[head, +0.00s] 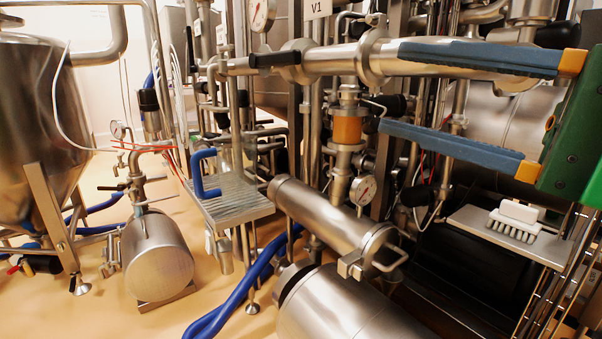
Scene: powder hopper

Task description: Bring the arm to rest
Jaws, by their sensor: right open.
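My right gripper (395,88) comes in from the right edge, with a green body and two long blue fingers joined by orange parts. The fingers are spread wide apart and point left. Nothing is held between them. The upper finger passes in front of a horizontal steel pipe (330,62), and I cannot tell whether they touch. The lower finger hangs in front of dark machine parts. My left gripper is not in view.
A white brush (515,217) lies on a steel shelf (466,216) below the gripper. A blue handle (205,172) stands on a ribbed metal platform (232,200). A steel cylinder (325,215), gauges and pipes crowd the middle. A hopper (35,120) stands left. Open floor shows lower left.

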